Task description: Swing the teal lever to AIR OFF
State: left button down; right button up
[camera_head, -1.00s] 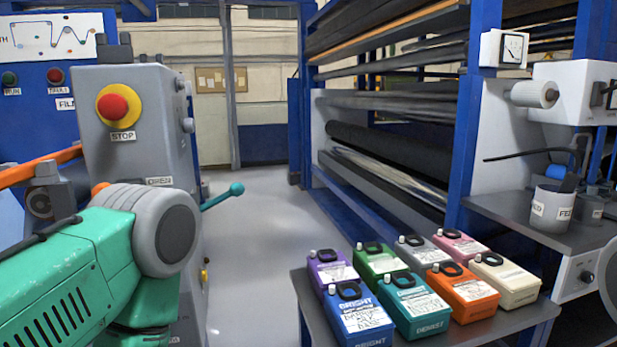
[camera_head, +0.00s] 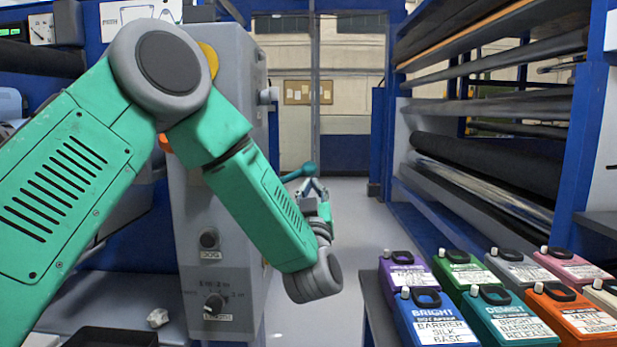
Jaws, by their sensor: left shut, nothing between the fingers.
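The teal lever (camera_head: 308,168) sticks out to the right from the side of the grey control box (camera_head: 225,215), with its round knob showing in the gap over the aisle. No AIR OFF label can be read. My right gripper is out of view.
Several labelled boxes, including a blue one (camera_head: 432,318) and a teal one (camera_head: 508,318), stand on a low table (camera_head: 378,310) at the lower right. Racks with dark rollers (camera_head: 480,165) line the right side. The aisle floor (camera_head: 345,230) between is clear.

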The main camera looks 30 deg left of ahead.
pick_arm(q)
notch_tip(320, 180, up, 3)
jog(key=a+n+y, duration=0.2)
notch_tip(320, 180, up, 5)
jog(key=b, duration=0.2)
send_over(295, 175)
jog(key=d, duration=0.2)
jog(key=f, duration=0.1)
jog(key=f+b, duration=0.1)
jog(key=d+f, duration=0.1)
jog(key=f, duration=0.1)
jog(key=shift+w+b, duration=0.3)
jog(key=shift+b, duration=0.1)
jog(key=shift+a, duration=0.1)
jog(key=shift+m, duration=0.4)
